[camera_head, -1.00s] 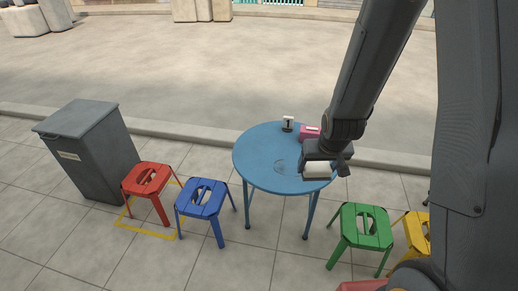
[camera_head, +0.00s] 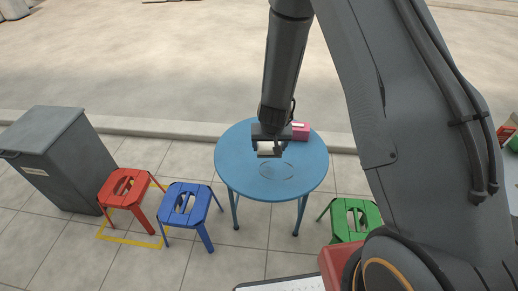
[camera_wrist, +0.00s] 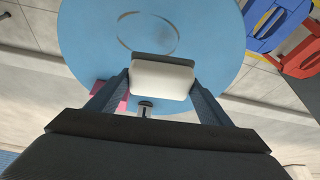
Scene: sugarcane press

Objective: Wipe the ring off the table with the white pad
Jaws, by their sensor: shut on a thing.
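The white pad (camera_head: 267,149) is held between the fingers of my gripper (camera_head: 269,147), over the blue round table (camera_head: 240,178). In the wrist view the white pad (camera_wrist: 162,80) sits between both fingers of my gripper (camera_wrist: 163,85), with a dark strip along its far edge. The ring (camera_head: 277,171) is a faint dark outline on the tabletop, just in front of the pad in the head view. It also shows in the wrist view (camera_wrist: 176,42), beyond the pad. I cannot tell whether the pad touches the table.
A pink box (camera_head: 300,131) stands at the table's back edge; a small number stand (camera_wrist: 145,108) shows in the wrist view. A blue stool (camera_head: 187,200), red stool (camera_head: 126,187), green stool (camera_head: 352,217) and grey bin (camera_head: 60,160) stand around the table.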

